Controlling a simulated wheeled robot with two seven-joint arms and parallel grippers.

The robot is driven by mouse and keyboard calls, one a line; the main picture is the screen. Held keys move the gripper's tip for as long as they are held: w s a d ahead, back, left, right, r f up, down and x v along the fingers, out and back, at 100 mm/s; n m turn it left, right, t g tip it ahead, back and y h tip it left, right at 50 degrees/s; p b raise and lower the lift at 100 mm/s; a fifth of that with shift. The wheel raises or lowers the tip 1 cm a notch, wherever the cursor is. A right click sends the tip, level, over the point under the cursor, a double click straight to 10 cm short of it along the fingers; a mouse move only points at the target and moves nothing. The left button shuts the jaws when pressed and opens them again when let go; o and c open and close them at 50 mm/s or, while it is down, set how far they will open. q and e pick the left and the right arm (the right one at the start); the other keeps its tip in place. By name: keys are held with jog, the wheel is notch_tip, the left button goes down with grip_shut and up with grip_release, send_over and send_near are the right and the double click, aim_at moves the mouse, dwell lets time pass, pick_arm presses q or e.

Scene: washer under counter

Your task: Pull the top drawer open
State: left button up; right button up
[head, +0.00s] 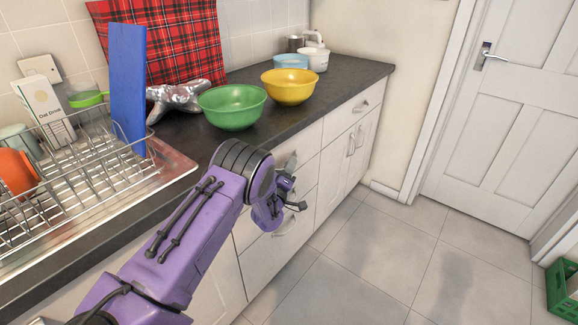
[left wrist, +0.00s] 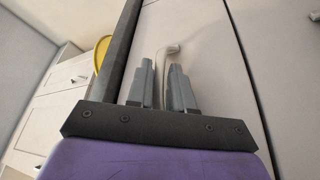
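The top drawer (head: 308,145) is a white front just under the dark counter edge, partly hidden by my left arm. It looks shut, flush with the fronts around it. Its metal handle (head: 291,162) shows just above my left gripper (head: 287,193), which is at the drawer front. In the left wrist view, the two grey fingers of the gripper (left wrist: 160,88) are apart. The curved handle (left wrist: 171,48) reaches down between them; I cannot tell whether either finger touches it. My right gripper is not in view.
A lower drawer handle (head: 286,229) sits below the gripper. A green bowl (head: 232,107) and a yellow bowl (head: 289,87) stand on the counter (head: 340,76) above. A dish rack (head: 85,170) is at left. The tiled floor (head: 390,245) is clear; a green crate (head: 562,288) stands far right.

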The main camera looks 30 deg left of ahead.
pick_arm(q)
jog(key=shift+w+a, duration=0.1)
jog(key=shift+w, duration=0.1)
grip_shut()
